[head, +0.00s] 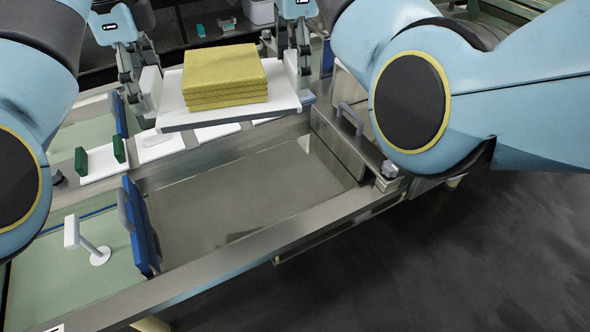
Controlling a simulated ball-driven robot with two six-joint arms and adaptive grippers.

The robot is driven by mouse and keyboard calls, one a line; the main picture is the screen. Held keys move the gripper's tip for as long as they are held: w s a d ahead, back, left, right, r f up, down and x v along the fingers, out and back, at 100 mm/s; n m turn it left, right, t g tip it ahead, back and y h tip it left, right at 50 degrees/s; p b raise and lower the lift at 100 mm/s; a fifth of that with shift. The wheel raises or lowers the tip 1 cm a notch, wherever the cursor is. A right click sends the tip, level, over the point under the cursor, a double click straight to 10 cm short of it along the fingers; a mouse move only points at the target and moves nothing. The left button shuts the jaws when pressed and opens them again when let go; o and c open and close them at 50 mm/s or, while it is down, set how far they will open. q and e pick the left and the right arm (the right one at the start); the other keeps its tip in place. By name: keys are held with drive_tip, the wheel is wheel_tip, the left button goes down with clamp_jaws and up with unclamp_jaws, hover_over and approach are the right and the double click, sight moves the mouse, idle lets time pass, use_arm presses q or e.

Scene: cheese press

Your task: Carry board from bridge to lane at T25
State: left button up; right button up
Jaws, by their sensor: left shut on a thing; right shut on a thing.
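A white board (228,117) carries a stack of yellow slabs (225,75) and is held up, slightly tilted, above the steel bench. My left gripper (140,92) is shut on the board's left end, by a white upright piece. My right gripper (303,85) is shut on the board's right end. The fingertips are partly hidden by the board. Below the board, a row of white plates (160,148) crosses the bench. In front of it lies an open steel basin or lane (245,190); I cannot tell which of these is the bridge or T25.
Blue upright plates (138,225) border the basin's left side. Green blocks (82,161) stand on a white plate at left. A white T-shaped post (88,243) stands on the pale green surface. A steel box with a handle (350,120) is at right. Dark floor is clear at lower right.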

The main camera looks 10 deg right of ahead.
use_arm(q)
drive_tip(key=w+f+b, duration=0.1)
drive_tip(key=f+b, duration=0.3)
drive_tip(key=f, duration=0.4)
drive_tip(key=w+f+b, duration=0.1)
drive_tip(key=f+b, duration=0.3)
drive_tip(key=f, duration=0.5)
drive_tip(key=w+f+b, duration=0.1)
drive_tip(key=f+b, duration=0.3)
drive_tip(key=f, duration=0.4)
drive_tip(key=shift+w+f+b, duration=0.3)
drive_tip(key=shift+w+b, duration=0.05)
drive_tip(key=shift+b, duration=0.05)
use_arm(e)
drive_tip(key=w+f, duration=0.1)
drive_tip(key=f, duration=0.7)
drive_tip(key=w+f, duration=0.1)
drive_tip(key=f, duration=0.8)
drive_tip(key=w+f, duration=0.1)
drive_tip(key=f, duration=0.7)
drive_tip(key=shift+w+f, duration=0.3)
use_arm(q)
drive_tip(key=shift+f, duration=0.15)
use_arm(e)
drive_tip(key=shift+f, duration=0.15)
